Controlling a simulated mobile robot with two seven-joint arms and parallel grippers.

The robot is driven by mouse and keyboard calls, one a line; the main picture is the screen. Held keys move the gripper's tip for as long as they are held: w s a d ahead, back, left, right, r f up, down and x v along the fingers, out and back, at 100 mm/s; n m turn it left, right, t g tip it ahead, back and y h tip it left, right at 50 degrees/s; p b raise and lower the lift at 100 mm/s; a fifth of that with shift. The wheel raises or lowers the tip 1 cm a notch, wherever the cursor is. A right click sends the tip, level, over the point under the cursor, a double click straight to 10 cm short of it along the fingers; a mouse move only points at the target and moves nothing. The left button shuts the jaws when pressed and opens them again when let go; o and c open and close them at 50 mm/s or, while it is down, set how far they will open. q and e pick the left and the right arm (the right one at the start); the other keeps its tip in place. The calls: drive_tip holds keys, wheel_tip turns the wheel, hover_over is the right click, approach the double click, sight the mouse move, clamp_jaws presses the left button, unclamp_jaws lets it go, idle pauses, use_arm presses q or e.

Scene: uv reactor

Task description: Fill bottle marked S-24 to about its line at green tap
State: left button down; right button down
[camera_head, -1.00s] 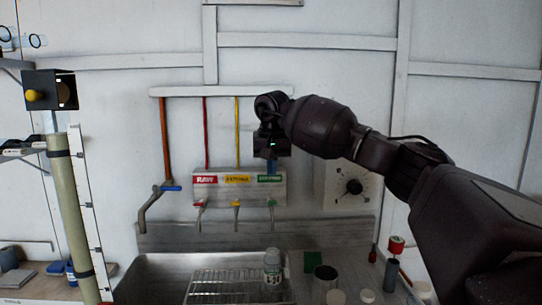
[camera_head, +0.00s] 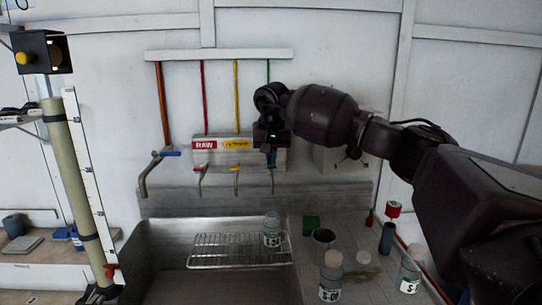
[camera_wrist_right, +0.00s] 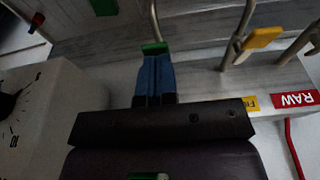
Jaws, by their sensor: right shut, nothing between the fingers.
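My right gripper (camera_head: 271,158) is in front of the tap panel and hides the green sign. In the right wrist view its blue fingers (camera_wrist_right: 155,78) are shut and empty, tips at the tap's green handle (camera_wrist_right: 154,48); whether they touch it I cannot tell. Two more labelled bottles stand right of the sink, one at the front (camera_head: 330,283), one further right (camera_head: 410,272). My left gripper is out of view.
The red RAW tap (camera_head: 202,171) and yellow tap (camera_head: 236,170) are left of the green one. The wire rack (camera_head: 215,252) lies across the sink (camera_head: 160,240).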

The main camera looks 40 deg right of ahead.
drive_tip(key=shift+s+a+f+t+h+p, duration=0.15)
drive_tip(key=shift+s+f+t+h+p, duration=0.3)
drive_tip(key=shift+t, duration=0.55)
drive_tip(key=shift+a+f+h, duration=0.1)
drive_tip(key=shift+f+h, duration=0.15)
drive_tip(key=shift+f, duration=0.2)
idle(6.5)
